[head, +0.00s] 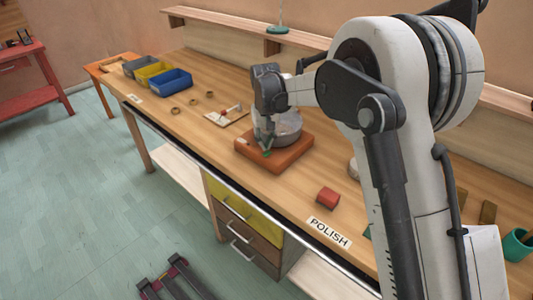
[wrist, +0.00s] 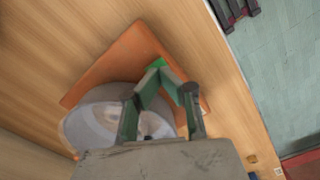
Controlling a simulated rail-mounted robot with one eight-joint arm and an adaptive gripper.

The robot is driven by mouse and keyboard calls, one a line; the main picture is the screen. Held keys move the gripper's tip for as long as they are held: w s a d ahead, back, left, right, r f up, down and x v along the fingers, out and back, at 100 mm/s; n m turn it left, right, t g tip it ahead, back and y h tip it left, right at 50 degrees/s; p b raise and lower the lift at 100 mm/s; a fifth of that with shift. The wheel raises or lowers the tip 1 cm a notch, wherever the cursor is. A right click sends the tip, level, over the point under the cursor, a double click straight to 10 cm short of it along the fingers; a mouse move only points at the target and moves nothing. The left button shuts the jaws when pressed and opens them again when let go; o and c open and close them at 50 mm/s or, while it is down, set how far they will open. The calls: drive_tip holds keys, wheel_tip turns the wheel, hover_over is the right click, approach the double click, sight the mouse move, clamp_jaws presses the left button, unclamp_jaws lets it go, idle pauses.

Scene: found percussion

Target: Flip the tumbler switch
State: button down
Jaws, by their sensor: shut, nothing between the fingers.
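The tumbler has an orange base (head: 290,160) and a round grey drum (head: 290,130) on the workbench. In the wrist view the base (wrist: 118,58) and the pale drum (wrist: 88,125) lie below my gripper. My gripper (head: 266,146) points down at the near-left part of the base, beside the drum. Its fingertips (wrist: 160,67) are together, with nothing held.
Grey, yellow and blue bins (head: 170,82) stand at the far left of the bench. Several small rings and a small board (head: 228,115) lie between. A red block (head: 328,197) and a POLISH label (head: 328,232) are nearer. A teal cup (head: 517,245) stands at right.

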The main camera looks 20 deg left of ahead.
sight(265, 153)
drive_tip(key=shift+f+b, duration=0.95)
drive_tip(key=shift+f, duration=0.45)
idle(0.8)
drive_tip(key=shift+r+p, duration=1.2)
drive_tip(key=shift+r, duration=2.3)
